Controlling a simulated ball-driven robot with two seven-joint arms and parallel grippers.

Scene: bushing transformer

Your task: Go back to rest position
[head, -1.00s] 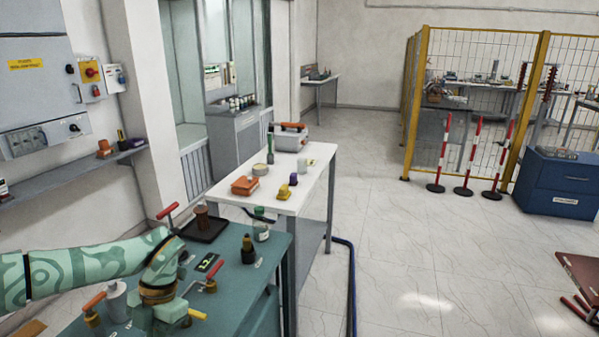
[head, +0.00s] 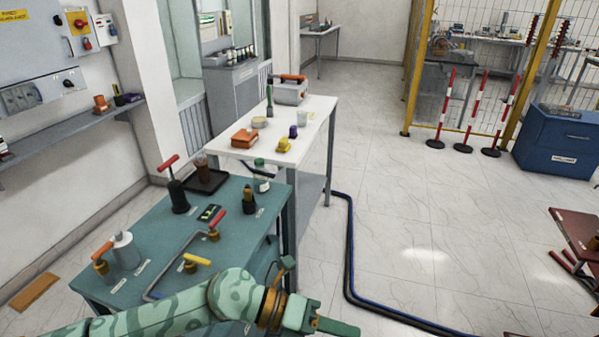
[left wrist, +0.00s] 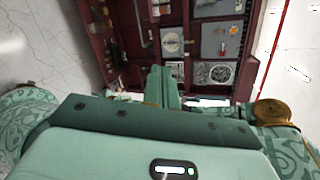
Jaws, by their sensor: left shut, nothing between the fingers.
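My left arm comes in along the bottom of the head view, in front of the green table (head: 225,232). My left gripper (head: 340,328) is at the bottom edge, to the right of this table and over the floor. In the left wrist view its fingers (left wrist: 163,85) are together, with nothing between them. Beyond the fingers there is a dark red unit (left wrist: 205,50) with several panels and dials. My right gripper is not in view.
The green table carries a red-handled tool (head: 178,190), a dark tray (head: 207,181) and a green-capped bottle (head: 262,178). A white table (head: 290,155) stands behind. Dark hoses (head: 350,250) lie on the floor. A red stand (head: 578,245) is at the right edge. Floor between is open.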

